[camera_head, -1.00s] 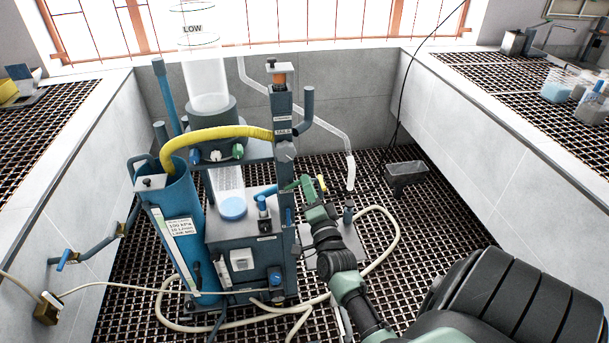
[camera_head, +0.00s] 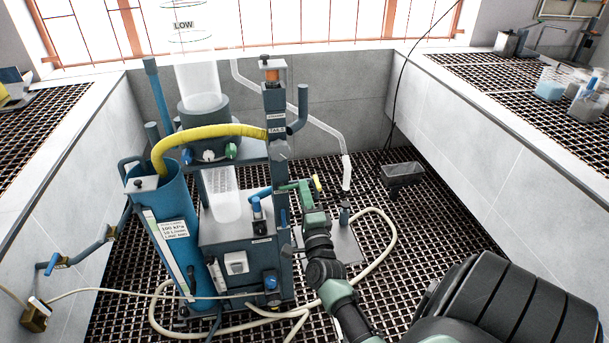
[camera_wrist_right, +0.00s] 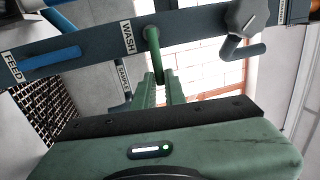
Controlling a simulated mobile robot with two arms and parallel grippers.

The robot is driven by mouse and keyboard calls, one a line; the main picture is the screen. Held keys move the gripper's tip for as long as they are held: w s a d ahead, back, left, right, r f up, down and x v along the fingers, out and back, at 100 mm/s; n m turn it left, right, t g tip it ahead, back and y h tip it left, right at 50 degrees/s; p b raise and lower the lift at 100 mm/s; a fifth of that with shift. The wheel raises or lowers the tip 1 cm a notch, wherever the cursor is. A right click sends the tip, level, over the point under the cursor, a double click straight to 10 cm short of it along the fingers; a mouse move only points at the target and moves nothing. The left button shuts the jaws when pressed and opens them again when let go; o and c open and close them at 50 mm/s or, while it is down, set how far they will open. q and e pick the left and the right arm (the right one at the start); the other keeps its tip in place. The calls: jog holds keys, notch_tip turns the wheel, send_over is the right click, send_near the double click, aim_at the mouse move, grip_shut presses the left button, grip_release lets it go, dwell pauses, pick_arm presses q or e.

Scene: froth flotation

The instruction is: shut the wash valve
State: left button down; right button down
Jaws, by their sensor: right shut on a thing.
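The wash valve's green lever (camera_wrist_right: 152,42) shows beside the WASH label (camera_wrist_right: 129,38) in the right wrist view. It runs from the dark panel down between the fingers of my right gripper (camera_wrist_right: 162,88). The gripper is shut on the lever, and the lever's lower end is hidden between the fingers. In the head view my right gripper (camera_head: 303,192) is beside the dark upright post (camera_head: 277,140) of the rig, reaching in from the lower right. The valve is small and hard to make out there. My left gripper is not in view.
A blue feed lever (camera_wrist_right: 50,60) and a grey knob (camera_wrist_right: 243,18) sit on either side of the wash lever. A blue tank (camera_head: 178,205), a yellow hose (camera_head: 215,132) and a pale hose (camera_head: 388,240) surround the rig. A grey trough (camera_head: 403,172) lies on the grating.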

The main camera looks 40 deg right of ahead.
jog(key=shift+w+a, duration=0.1)
jog(key=c, duration=1.5)
grip_release()
jog(key=v, duration=0.8)
jog(key=shift+r+b, duration=0.15)
jog(key=shift+b, duration=0.25)
jog(key=shift+w, duration=0.1)
